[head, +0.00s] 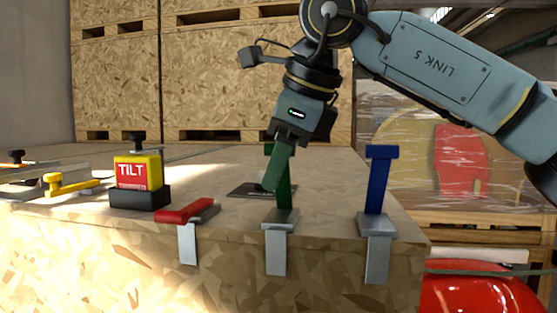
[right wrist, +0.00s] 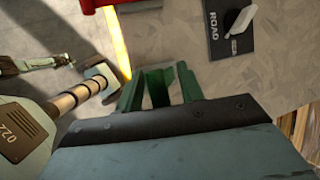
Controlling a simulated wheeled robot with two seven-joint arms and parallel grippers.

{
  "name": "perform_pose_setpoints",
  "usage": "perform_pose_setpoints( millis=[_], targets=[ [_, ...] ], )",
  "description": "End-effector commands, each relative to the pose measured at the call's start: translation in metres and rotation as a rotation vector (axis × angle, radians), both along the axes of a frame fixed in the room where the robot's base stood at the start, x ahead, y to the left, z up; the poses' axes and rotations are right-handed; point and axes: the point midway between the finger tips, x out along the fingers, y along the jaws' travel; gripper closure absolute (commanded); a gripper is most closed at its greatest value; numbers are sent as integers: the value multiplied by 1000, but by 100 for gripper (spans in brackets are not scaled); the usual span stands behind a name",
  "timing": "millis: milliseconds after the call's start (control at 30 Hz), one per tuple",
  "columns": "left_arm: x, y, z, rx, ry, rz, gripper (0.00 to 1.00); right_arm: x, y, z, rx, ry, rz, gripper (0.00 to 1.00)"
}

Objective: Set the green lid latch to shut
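The green latch (head: 284,192) stands upright on its grey metal bracket (head: 277,248) at the front edge of the wooden lid. My right gripper (head: 269,183) reaches down to it from above, with its muted green finger overlapping the latch's stem and bar in the head view. In the right wrist view, a dark green piece, apparently the latch (right wrist: 158,87), shows between the two fingers of my right gripper (right wrist: 160,92), with a narrow gap on its right. The fingers look open around it; contact is unclear. My left gripper is not in view.
A blue latch (head: 377,185) stands upright to the right. A red latch (head: 187,213) lies folded down to the left. A yellow TILT box (head: 138,172) stands farther left. A dark ROAD plate (right wrist: 230,32) lies on the lid behind the green latch.

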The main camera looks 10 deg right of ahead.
Motion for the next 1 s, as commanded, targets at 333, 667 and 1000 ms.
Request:
perform_pose_setpoints(
  millis=[333, 667, 1000],
  targets=[
    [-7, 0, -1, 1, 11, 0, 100, 0, 0, 0, 0, 0, 0, 91],
    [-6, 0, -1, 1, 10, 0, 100, 0, 0, 0, -1, -1, 1, 100],
    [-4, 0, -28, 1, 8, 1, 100, -8, 3, -8, -32, -101, 1, 100]
  ],
)
